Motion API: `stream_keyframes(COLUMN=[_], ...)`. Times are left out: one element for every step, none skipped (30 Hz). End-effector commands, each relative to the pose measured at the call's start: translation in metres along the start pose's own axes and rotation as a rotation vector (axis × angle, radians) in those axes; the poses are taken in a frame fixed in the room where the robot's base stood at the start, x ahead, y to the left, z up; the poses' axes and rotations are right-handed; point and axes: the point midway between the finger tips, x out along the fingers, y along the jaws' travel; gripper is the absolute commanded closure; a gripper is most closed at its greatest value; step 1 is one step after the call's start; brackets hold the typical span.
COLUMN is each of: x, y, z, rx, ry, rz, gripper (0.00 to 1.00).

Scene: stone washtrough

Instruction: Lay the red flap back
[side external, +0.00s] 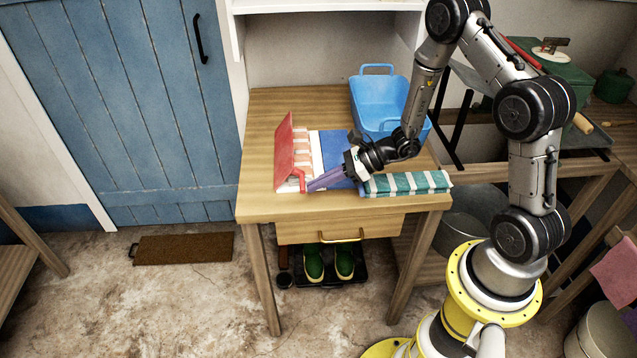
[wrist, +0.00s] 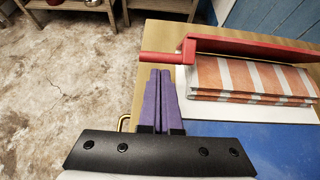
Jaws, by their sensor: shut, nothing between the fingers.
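The red flap (side external: 285,150) stands raised, tilted near upright, at the left side of a white and blue board (side external: 333,150) on the wooden table. In the wrist view the flap (wrist: 250,47) runs along the top right, with a red handle (wrist: 162,57) sticking out at its near end. An orange and white striped folded cloth (wrist: 250,78) lies on the board beside the flap. My gripper (side external: 310,186) has long purple fingers, pressed together and empty. In the wrist view the fingertips (wrist: 160,71) are right by the handle; I cannot tell whether they touch it.
A green and white striped cloth (side external: 408,184) lies at the table's front right. A blue tub (side external: 380,100) stands at the back right. The wooden table (side external: 258,185) has bare room left of the flap and behind the board.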

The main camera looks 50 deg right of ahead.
Motion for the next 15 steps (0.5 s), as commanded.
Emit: stream_keyframes(x=[0.0, -0.0001, -0.0001, -0.0001, -0.0002, -0.0003, -0.0003, -0.0004, -0.0004, -0.0004, -0.0004, -0.0004, -0.0004, -0.0004, -0.0005], y=[0.0, 0.0, 0.0001, 0.0, 0.0, -0.0001, 0.0, 0.0, 0.0, -0.0001, 0.0, 0.0, 0.0001, 0.0001, 0.0001], z=[0.0015, 0.0022, 0.0037, 0.0051, 0.0058, 0.0064, 0.0065, 0.0067, 0.0071, 0.0075, 0.008, 0.0089, 0.0095, 0.0101, 0.0109], rx=[-0.002, -0.002, -0.003, -0.005, -0.005, -0.003, -0.002, -0.002, -0.002, -0.002, -0.002, -0.001, -0.002, -0.003, -0.004], ry=[0.006, 0.012, 0.021, 0.029, 0.037, 0.044, 0.048, 0.051, 0.057, 0.062, 0.066, 0.071, 0.075, 0.08, 0.087], rz=[0.0, 0.0, 0.0, 0.0, 0.0, 0.0, 0.0, 0.0, 0.0, 0.0, 0.0, 0.0, 0.0, 0.0, 0.0], gripper=[1.0, 1.0, 1.0, 1.0, 1.0, 1.0, 1.0, 1.0, 1.0, 1.0, 1.0, 1.0, 1.0, 1.0, 1.0])
